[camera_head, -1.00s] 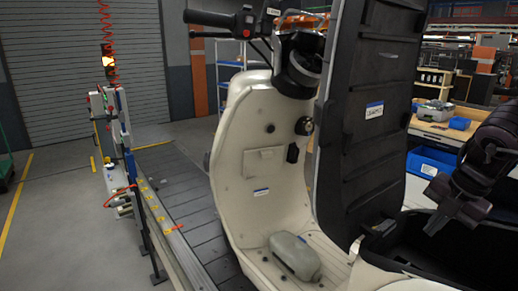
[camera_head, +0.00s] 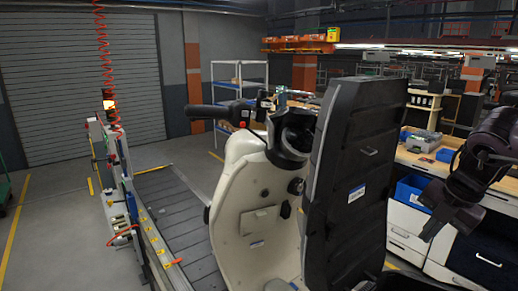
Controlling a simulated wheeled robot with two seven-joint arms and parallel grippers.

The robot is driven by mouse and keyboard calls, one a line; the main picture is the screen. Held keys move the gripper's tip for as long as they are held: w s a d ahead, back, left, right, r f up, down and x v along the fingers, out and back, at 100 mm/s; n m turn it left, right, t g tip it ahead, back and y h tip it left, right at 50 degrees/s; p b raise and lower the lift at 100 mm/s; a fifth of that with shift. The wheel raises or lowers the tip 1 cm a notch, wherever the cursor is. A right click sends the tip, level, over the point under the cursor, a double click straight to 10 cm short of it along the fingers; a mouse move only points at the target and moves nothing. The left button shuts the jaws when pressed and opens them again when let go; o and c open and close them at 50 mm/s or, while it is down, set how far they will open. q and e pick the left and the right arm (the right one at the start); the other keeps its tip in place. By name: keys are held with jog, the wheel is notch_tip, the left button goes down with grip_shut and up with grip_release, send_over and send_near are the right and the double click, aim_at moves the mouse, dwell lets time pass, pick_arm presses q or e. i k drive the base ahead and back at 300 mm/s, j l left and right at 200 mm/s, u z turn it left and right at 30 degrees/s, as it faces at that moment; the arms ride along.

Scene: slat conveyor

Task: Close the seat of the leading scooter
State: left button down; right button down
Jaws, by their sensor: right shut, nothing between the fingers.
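The cream scooter (camera_head: 247,195) stands on the slat conveyor, with its handlebar to the upper left. Its black seat (camera_head: 342,190) is open and stands nearly upright, its underside towards me. The storage opening below the seat is mostly cut off at the bottom edge. My right gripper (camera_head: 432,228) is shut and empty. It hangs in the air to the right of the raised seat, apart from it. My left gripper is not in view.
The slat conveyor (camera_head: 178,221) runs along the left, with a rail and posts beside it. A workbench (camera_head: 487,176) with drawers and blue bins (camera_head: 411,190) stands behind my right arm. A shelf rack and shutter are at the back.

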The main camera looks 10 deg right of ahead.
aim_at(346, 193)
jog(key=k+j, duration=0.35)
jog(key=j, duration=0.15)
jog(key=k+j, duration=0.4)
jog(key=j, duration=0.1)
